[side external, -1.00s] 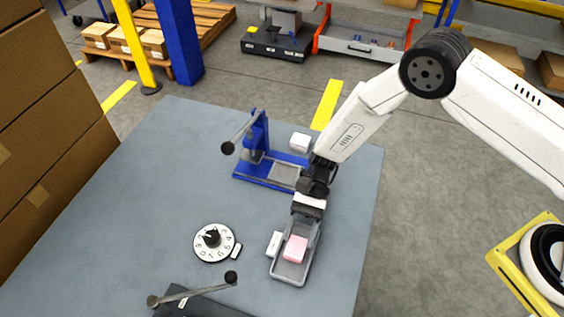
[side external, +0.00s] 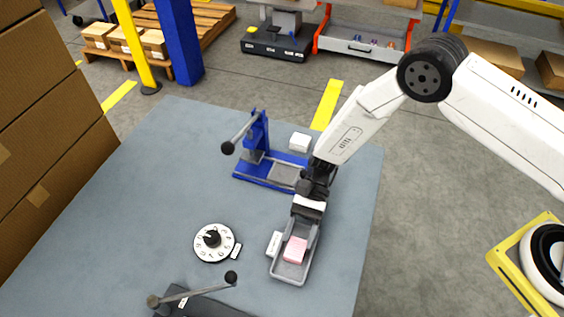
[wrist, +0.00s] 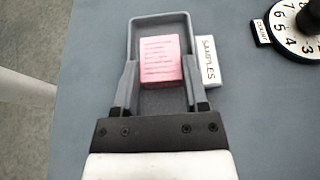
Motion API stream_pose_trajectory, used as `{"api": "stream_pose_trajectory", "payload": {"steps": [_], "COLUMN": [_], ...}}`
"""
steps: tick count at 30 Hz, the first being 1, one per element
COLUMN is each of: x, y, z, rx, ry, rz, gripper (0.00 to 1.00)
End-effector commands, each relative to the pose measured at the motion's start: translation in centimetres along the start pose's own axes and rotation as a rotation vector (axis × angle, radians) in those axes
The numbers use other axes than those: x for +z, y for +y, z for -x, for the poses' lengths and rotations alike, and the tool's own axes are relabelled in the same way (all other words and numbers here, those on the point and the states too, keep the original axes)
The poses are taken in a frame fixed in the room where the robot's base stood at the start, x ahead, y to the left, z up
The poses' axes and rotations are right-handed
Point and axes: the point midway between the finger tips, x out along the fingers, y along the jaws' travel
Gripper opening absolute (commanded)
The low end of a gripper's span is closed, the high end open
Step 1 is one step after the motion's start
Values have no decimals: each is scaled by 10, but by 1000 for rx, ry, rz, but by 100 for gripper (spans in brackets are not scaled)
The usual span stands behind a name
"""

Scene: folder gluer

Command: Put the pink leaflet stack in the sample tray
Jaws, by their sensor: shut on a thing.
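The pink leaflet stack (side external: 295,249) is over the grey sample tray (side external: 291,276). In the wrist view the stack (wrist: 161,62) shows printed lines on its top, and the tray's rim (wrist: 160,18) surrounds it. My gripper (side external: 300,240) points down into the tray, its fingers shut on the stack's two sides; they also show in the wrist view (wrist: 160,78). I cannot tell whether the stack's underside touches the tray floor. A white label reading SAMPLES (wrist: 207,60) stands beside the tray.
A white numbered dial (side external: 214,243) lies left of the tray. A blue lever press (side external: 262,165) and a white block (side external: 300,142) stand behind. A dark lever device (side external: 195,300) is at the front. The table's left part is clear.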

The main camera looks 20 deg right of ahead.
Motion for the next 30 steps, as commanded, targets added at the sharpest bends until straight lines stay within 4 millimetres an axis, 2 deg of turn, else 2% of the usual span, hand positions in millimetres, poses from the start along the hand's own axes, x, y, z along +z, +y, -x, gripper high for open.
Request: {"api": "stream_pose_trajectory", "payload": {"steps": [13,14,16,18,25,30], "x": [-6,-6,-6,-6,-6,-6], "y": [0,0,0,0,0,0], "z": [-3,-3,-3,-2,-1,10], "rx": [0,0,0,0,-1,-3], "ry": [0,0,0,0,0,0], "rz": [-1,0,0,0,0,1], "gripper": [0,60,82,98,98,98]}}
